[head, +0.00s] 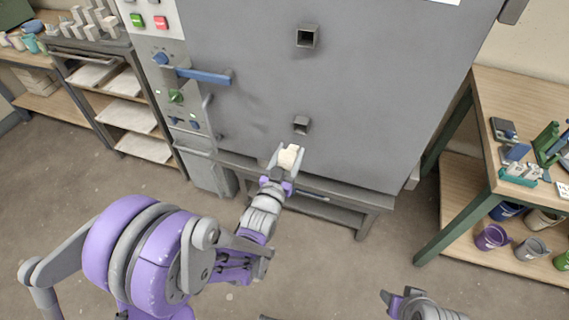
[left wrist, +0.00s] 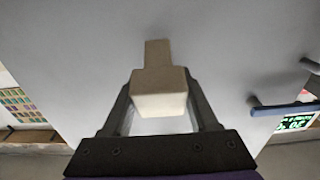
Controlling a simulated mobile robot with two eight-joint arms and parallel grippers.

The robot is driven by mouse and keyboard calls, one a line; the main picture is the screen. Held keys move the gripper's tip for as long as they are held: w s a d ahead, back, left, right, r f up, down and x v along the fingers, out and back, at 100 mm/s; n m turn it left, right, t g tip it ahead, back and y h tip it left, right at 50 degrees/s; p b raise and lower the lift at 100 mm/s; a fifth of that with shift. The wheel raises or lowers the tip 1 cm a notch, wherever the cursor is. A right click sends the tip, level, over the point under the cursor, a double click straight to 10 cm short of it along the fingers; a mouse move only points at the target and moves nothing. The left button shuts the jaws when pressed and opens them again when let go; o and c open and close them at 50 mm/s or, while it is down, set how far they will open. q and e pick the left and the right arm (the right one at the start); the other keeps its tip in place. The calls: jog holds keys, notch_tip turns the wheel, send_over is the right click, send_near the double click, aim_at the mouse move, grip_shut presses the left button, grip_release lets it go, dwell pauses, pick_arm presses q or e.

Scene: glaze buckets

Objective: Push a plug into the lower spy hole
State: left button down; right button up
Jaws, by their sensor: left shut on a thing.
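The kiln's grey door (head: 350,90) carries an upper spy hole (head: 307,37) and a lower spy hole (head: 301,124). Both are square sleeves with dark openings in the head view. My left gripper (head: 287,155) is shut on a cream plug (head: 290,158), in front of the door and just below the lower hole in the picture. In the left wrist view the plug (left wrist: 160,92) sits between the fingers, its narrower end pointing away toward the door. The lower hole does not show there. My right gripper (head: 404,297) is partly in view at the bottom; its fingers are unclear.
A blue door handle (head: 204,76) and a control panel (head: 172,95) are left of the holes. A wooden table (head: 535,85) with tools stands at the right, with buckets (head: 491,237) on its lower shelf. A shelf rack (head: 120,100) stands at the left.

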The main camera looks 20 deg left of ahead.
aim_at(290, 153)
pick_arm(q)
jog(key=s+r+t+b, duration=0.1)
jog(key=s+t+b, duration=0.1)
jog(key=s, duration=0.1)
jog(key=s+r+t+b, duration=0.1)
jog(key=shift+s+d+r+t, duration=0.1)
jog(key=shift+s+r+t, duration=0.25)
jog(key=shift+s+t, duration=0.05)
jog(key=shift+s+r, duration=0.25)
jog(key=shift+r, duration=0.15)
jog(key=shift+w, duration=0.35)
jog(key=w+p, duration=0.1)
jog(key=w, duration=0.4)
jog(key=shift+w+d, duration=0.1)
jog(key=shift+w, duration=0.3)
jog(key=shift+w+f, duration=0.15)
jog(key=shift+f, duration=0.05)
jog(key=shift+w, duration=0.2)
jog(key=shift+w, duration=0.2)
